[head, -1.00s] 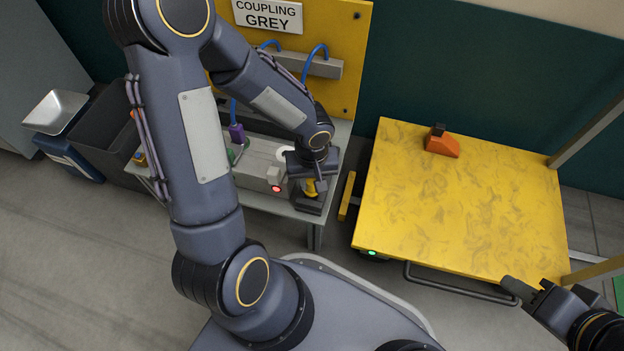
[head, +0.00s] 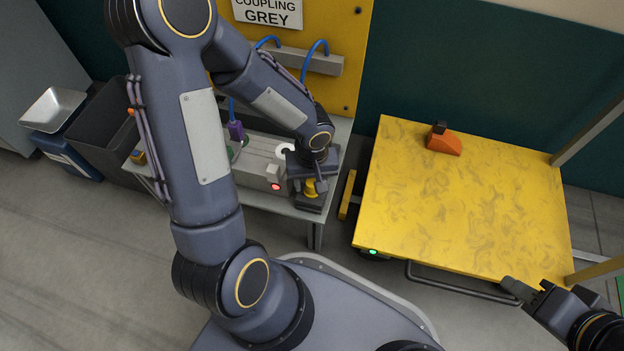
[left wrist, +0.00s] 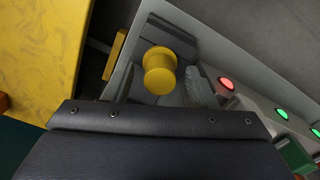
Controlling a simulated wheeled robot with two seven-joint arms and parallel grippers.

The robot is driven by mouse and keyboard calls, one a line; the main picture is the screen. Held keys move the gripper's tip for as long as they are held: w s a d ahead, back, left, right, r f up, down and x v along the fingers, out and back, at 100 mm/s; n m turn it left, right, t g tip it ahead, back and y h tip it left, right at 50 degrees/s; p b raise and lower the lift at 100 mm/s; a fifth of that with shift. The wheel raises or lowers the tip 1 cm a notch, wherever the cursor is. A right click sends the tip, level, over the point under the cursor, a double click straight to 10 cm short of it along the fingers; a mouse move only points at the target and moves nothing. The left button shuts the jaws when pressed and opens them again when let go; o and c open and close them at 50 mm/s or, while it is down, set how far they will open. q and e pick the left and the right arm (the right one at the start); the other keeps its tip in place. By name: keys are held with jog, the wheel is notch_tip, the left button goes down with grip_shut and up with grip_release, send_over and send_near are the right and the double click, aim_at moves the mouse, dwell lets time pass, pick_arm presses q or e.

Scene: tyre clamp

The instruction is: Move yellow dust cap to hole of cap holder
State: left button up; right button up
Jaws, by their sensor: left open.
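The yellow dust cap (head: 311,188) stands on a dark grey block (head: 305,204) at the right end of the bench. In the left wrist view the cap (left wrist: 160,72) shows as a round yellow knob over the grey block (left wrist: 190,42); whether it is seated in a hole is hidden beneath it. My left gripper (head: 315,186) is open around the cap, with a finger on each side and a gap beside the cap. My right gripper (head: 517,289) is by the yellow table's front right corner, with its opening unclear.
The yellow table (head: 470,210) right of the bench carries an orange block (head: 443,143). A grey box with a red light (head: 275,186) stands close left of my left gripper. Dark bins (head: 103,135) stand left of the bench. The table's middle is clear.

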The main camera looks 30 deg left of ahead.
pick_arm(q)
notch_tip(320, 180, up, 8)
jog(key=p, duration=0.4)
jog(key=shift+f, duration=0.1)
jog(key=s+r+m+t+h, duration=0.5)
jog(key=s+r, duration=0.7)
jog(key=r, duration=0.5)
notch_tip(320, 180, up, 38)
jog(key=d+y+p, duration=0.1)
jog(key=p, duration=3.7)
jog(key=shift+m+t+p, duration=0.3)
